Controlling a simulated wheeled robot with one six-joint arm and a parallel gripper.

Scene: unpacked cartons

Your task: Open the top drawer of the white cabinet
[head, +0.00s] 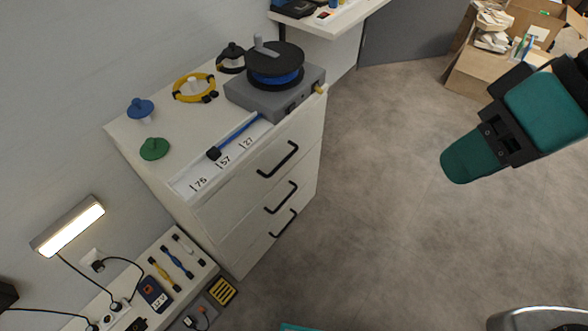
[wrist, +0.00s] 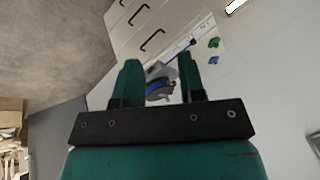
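The white cabinet (head: 232,232) stands against the wall left of centre in the head view, with three drawers shown shut. Its top drawer (head: 245,178) has a black bar handle (head: 278,160); two more handles sit below it. In the wrist view the cabinet appears upside down, and the top drawer's handle (wrist: 153,40) shows beyond my left finger. My gripper (wrist: 158,66) is open and empty, its two teal fingers apart. In the head view my gripper (head: 462,166) hangs to the right of the cabinet, well away from the handle. One finger hides the other there.
On the cabinet top are a grey device with a blue spool (head: 276,68), a yellow cable coil (head: 195,88) and blue and green knobs. A low bench (head: 185,290) with a lamp adjoins on the left. Open cartons (head: 482,72) stand at the back right. The floor before the drawers is clear.

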